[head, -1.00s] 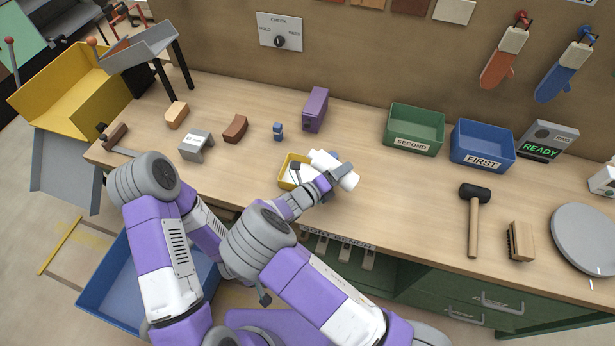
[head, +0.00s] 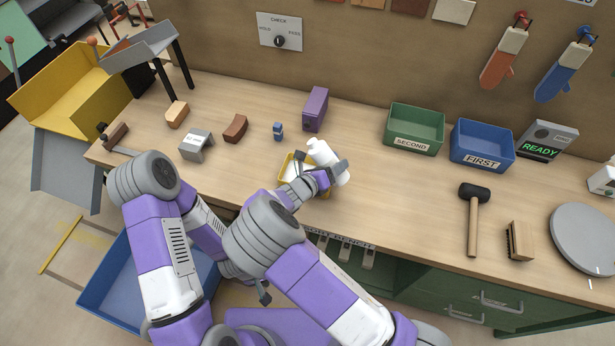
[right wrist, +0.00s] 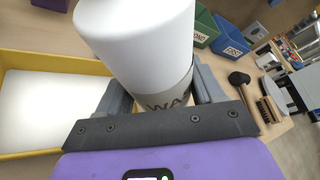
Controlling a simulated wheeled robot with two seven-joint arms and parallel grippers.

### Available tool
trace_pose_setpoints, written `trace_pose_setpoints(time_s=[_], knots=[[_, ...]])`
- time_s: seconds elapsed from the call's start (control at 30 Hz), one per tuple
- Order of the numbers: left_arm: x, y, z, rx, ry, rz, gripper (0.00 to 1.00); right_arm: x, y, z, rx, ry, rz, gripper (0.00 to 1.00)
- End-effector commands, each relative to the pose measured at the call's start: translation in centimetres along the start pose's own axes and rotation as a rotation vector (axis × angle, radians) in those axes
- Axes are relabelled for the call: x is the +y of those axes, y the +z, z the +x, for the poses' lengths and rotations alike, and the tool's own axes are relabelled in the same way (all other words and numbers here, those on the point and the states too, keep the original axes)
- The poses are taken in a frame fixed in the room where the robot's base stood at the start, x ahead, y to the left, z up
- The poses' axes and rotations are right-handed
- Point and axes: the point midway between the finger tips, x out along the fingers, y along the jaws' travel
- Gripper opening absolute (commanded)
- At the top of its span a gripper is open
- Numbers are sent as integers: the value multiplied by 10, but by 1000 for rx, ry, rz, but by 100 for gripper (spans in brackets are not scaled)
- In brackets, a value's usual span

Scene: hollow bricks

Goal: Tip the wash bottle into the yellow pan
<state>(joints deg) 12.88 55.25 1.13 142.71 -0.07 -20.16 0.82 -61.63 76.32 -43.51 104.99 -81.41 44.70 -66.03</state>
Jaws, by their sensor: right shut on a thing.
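The white wash bottle (head: 322,154) is held by my right gripper (head: 333,173), which is shut around its body. The bottle leans, with its narrower top toward the upper left, beside and above the yellow pan (head: 283,163). My left gripper is mostly hidden behind my right arm; only a dark tip (head: 264,296) shows.
A purple block (head: 315,110) and a small blue piece (head: 278,131) stand behind the pan. Brown, tan and grey bricks lie to the left. Green (head: 414,130) and blue (head: 482,146) bins, a mallet (head: 474,215) and a brush (head: 519,241) are to the right. The bench between is clear.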

Motion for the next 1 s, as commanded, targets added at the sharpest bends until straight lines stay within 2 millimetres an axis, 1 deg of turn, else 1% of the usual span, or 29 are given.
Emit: trace_pose_setpoints(time_s=[0.17,0.4,0.7,1.0], knots=[[-2,0,4,0,0,0,66,3,3,-1,-3,14,41,18],[-8,-1,23,0,0,0,66,16,14,-5,-8,92,230,18],[-16,-2,43,0,0,0,66,25,25,-9,-13,156,389,18],[-16,-2,44,0,0,0,66,25,28,-10,-13,168,417,18]])
